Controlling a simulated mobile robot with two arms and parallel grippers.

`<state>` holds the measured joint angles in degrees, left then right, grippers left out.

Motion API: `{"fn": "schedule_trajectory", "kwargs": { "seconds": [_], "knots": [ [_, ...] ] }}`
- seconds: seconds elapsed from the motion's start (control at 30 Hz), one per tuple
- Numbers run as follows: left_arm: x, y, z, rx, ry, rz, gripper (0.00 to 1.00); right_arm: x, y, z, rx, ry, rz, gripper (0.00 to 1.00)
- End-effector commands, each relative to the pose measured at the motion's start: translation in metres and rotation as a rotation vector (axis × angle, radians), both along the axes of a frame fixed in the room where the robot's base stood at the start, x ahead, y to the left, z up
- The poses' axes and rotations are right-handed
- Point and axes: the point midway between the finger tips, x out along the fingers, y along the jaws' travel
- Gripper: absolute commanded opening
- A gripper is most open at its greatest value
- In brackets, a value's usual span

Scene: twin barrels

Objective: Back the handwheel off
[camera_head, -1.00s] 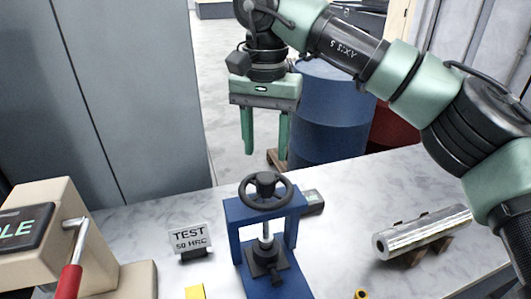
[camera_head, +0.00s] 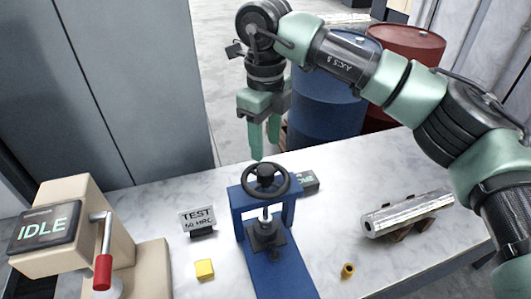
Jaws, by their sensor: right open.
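The black handwheel (camera_head: 265,180) sits on top of a blue press frame (camera_head: 236,205) on the marble-topped bench. Its screw runs down to a dark block (camera_head: 266,236) on the press base. My right gripper (camera_head: 265,150) points down just above and behind the handwheel in the picture. Its two green fingers are apart with nothing between them, and I cannot tell whether a fingertip touches the wheel. My left gripper is not in view.
A beige machine (camera_head: 70,225) reading IDLE, with a red-handled lever (camera_head: 103,270), stands at left. A TEST 50 HRC sign (camera_head: 198,219), yellow cube (camera_head: 204,269), brass piece (camera_head: 348,270) and metal cylinder (camera_head: 407,213) lie around the press. Blue (camera_head: 330,100) and red (camera_head: 405,55) barrels stand behind.

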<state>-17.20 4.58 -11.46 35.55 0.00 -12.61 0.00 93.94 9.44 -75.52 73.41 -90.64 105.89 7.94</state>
Motion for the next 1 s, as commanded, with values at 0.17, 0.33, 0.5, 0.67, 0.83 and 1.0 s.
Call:
{"fn": "schedule_trajectory", "kwargs": {
  "seconds": [0.17, 0.33, 0.5, 0.67, 0.83, 1.0],
  "knots": [
    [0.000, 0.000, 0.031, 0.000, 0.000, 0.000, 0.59, -0.002, 0.000, 0.006, 0.000, 0.000, -0.483, 0.47],
    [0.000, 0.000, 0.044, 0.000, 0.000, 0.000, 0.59, -0.004, 0.000, 0.004, 0.003, -0.002, -0.816, 0.47],
    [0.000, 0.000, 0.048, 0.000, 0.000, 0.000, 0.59, -0.004, 0.000, 0.001, 0.003, -0.003, -0.956, 0.47],
    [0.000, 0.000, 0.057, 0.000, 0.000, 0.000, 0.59, -0.005, 0.000, -0.014, 0.002, 0.000, -0.970, 0.47],
    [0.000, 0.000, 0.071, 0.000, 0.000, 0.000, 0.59, -0.005, 0.000, -0.041, 0.002, 0.000, -0.967, 0.47],
    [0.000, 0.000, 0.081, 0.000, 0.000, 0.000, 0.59, -0.005, 0.000, -0.064, 0.003, -0.001, -0.967, 0.47]
  ]
}}
